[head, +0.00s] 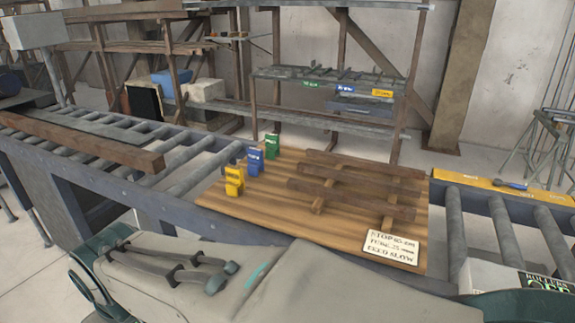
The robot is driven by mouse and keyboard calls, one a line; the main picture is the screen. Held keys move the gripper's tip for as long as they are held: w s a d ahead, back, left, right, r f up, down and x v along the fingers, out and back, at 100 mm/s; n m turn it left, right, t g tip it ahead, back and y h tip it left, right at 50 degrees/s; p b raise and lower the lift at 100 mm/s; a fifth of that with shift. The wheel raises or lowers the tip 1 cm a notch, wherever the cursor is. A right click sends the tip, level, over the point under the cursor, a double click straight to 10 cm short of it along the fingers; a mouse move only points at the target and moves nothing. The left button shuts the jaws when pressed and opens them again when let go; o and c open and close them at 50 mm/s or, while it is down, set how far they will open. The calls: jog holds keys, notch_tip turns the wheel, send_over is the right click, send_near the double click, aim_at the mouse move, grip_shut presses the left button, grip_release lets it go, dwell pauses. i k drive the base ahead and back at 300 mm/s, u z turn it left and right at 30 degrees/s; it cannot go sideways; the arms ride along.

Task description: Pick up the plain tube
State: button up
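I cannot pick out the plain tube with certainty. Two slim grey-green rods (180,262) with dark bands and knob-like ends lie on a beige surface at the lower left. I cannot tell whether they are loose pieces or fixed parts. Several thin dark bars (345,75) lie across the upper shelf at the back, too small to tell apart.
The board carries yellow (234,181), blue (254,161) and green (272,146) blocks and a dark wooden slat rack (350,186). Roller conveyors run left (190,150) and right (505,230). A timber beam (80,142) lies on the left rollers. A hammer-like tool (510,184) rests on the yellow strip.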

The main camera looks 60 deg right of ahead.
aim_at(362, 181)
jog(key=i, duration=0.5)
jog(key=z, duration=3.65)
jog(key=i, duration=0.5)
